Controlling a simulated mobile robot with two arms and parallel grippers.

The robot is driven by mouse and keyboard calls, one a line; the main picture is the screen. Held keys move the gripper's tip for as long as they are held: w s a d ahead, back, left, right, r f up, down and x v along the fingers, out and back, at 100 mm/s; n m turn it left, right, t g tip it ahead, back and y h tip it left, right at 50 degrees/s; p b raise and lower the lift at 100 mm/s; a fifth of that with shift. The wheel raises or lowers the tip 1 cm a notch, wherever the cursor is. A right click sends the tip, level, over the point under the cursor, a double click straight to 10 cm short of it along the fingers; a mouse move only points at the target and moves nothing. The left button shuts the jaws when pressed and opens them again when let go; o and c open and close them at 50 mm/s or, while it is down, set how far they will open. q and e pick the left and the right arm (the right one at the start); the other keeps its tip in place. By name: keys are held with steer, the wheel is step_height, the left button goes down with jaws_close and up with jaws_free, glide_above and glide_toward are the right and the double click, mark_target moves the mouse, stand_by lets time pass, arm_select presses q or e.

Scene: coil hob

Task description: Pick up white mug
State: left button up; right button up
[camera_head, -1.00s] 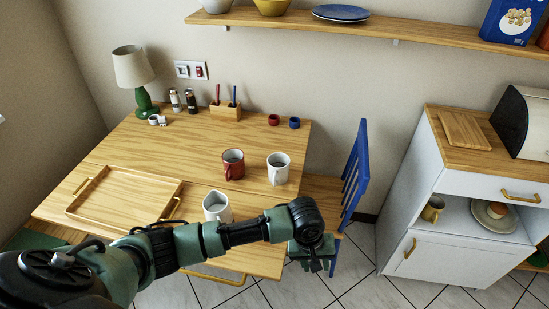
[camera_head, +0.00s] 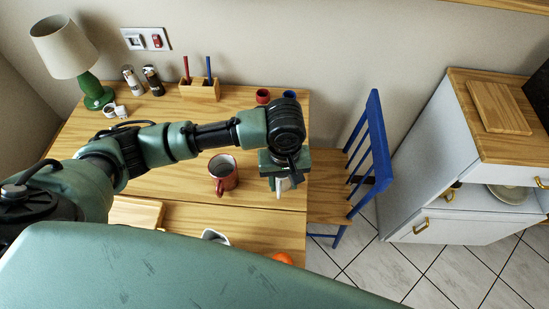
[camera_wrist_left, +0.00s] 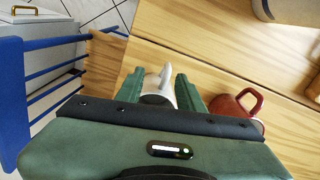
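The white mug stands on the wooden table and is mostly hidden under my left gripper (camera_head: 284,178) in the head view. A small white part of the mug (camera_head: 283,187) shows below the gripper. In the left wrist view the white mug (camera_wrist_left: 157,89) lies between the two green fingers of my left gripper (camera_wrist_left: 159,76), its handle pointing up in the picture. The fingers are apart, one on each side of the mug; I cannot tell whether they touch it. My right gripper is not in view.
A red mug (camera_head: 223,175) stands close beside the gripper and shows in the left wrist view (camera_wrist_left: 235,107). A white jug-like vessel (camera_head: 214,236) and an orange item (camera_head: 283,258) are nearer the front, partly hidden by my body. A blue chair (camera_head: 371,150) stands right of the table.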

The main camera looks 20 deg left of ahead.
mark_target(279, 192)
arm_select(q)
steer(key=shift+w+a+f, duration=0.1)
steer(key=shift+a+f, duration=0.2)
steer(key=shift+f, duration=0.1)
steer(key=f, duration=0.4)
steer(key=s+f, duration=0.1)
steer(key=f, duration=0.1)
steer(key=shift+a+f+p, duration=0.1)
steer(key=shift+f+p, duration=0.25)
steer(key=shift+f, duration=0.05)
jaws_close()
stand_by(0.8)
